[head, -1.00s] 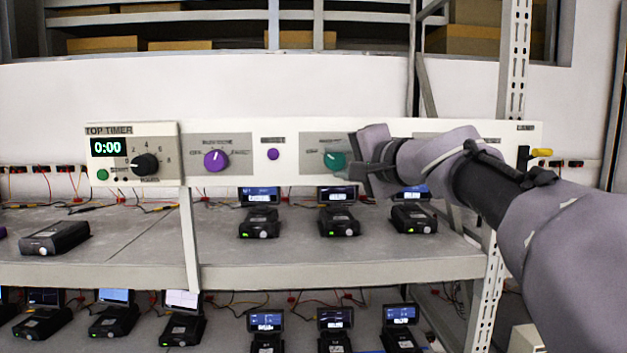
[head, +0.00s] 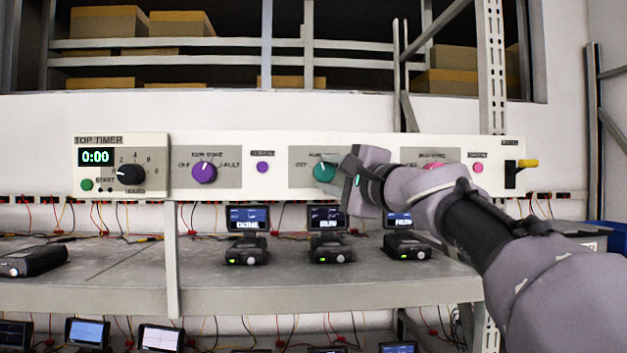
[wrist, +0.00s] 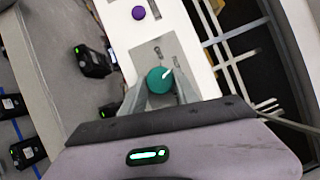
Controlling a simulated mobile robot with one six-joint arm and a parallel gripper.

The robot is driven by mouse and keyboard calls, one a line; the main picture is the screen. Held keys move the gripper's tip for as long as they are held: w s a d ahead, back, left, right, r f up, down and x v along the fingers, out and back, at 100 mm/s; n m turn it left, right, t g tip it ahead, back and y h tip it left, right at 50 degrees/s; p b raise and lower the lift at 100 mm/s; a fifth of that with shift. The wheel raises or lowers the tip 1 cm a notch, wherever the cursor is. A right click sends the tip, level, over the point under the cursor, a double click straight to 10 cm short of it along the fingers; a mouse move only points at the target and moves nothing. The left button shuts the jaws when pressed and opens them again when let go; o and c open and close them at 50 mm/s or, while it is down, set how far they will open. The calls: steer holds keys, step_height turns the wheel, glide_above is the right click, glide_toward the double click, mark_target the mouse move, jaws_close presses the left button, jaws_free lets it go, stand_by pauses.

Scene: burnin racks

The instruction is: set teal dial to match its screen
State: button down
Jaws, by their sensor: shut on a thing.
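The teal dial (head: 324,172) sits on the white control panel (head: 270,142), right of the purple dial. In the wrist view the teal dial (wrist: 159,80) has a white pointer line and lies between my fingers. My gripper (head: 333,172) is shut on the dial, and my arm reaches in from the right. The gripper also shows in the wrist view (wrist: 160,88). My fingers cover much of the dial's label in the head view. The device screen (head: 327,217) below the teal dial is lit, with text too blurred to read for sure.
A purple dial (head: 204,172) and a purple button (head: 262,167) are to the left. A pink dial (head: 433,165) is partly behind my arm. A timer (head: 120,165) reads 0:00. A yellow-handled lever (head: 527,163) is at the panel's right end. Several devices stand on the shelf below.

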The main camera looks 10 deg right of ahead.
steer(key=shift+r, duration=0.2)
steer(key=c, duration=1.2)
jaws_free()
steer(key=o, duration=0.3)
steer(key=shift+w+a+f, duration=0.1)
steer(key=shift+f, duration=0.05)
steer(key=shift+f, duration=0.1)
